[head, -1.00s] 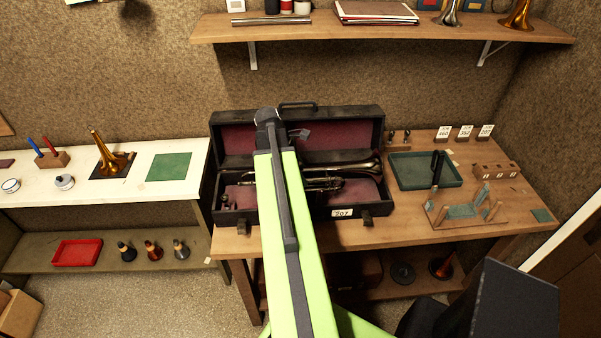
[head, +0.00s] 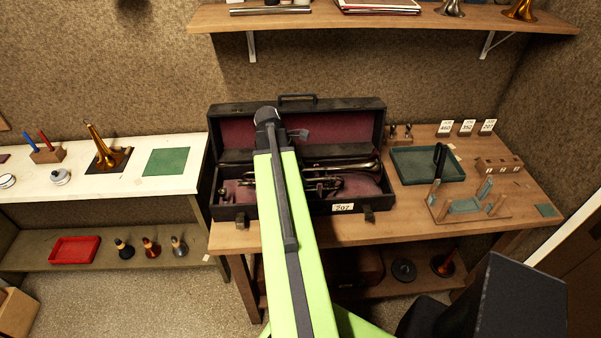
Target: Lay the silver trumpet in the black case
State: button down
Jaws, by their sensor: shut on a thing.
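The black case (head: 232,212) stands open on the wooden bench, its lid raised at the back and its lining dark red. The silver trumpet (head: 350,168) lies lengthwise over the case's lower half, bell to the right, valves near the middle. It looks within the case walls; whether it touches the lining is unclear. My arm crosses in front of the case and covers part of the trumpet. My gripper (head: 267,116) is at the arm's far end over the case, shut on the trumpet; its fingertips are mostly hidden.
A number card (head: 342,207) is on the case's front. Right of it are a green tray (head: 400,178), a wooden fixture (head: 466,207) and several number cards. A white bench (head: 133,192) with a brass bell (head: 101,148) stands left. A shelf (head: 380,22) hangs above.

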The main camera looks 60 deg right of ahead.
jog(key=shift+f+b, duration=0.35)
jog(key=shift+f, duration=0.05)
jog(key=shift+c, duration=1.9)
grip_release()
jog(key=p+v, duration=1.6)
jog(key=v, duration=0.1)
jog(key=shift+r, duration=0.2)
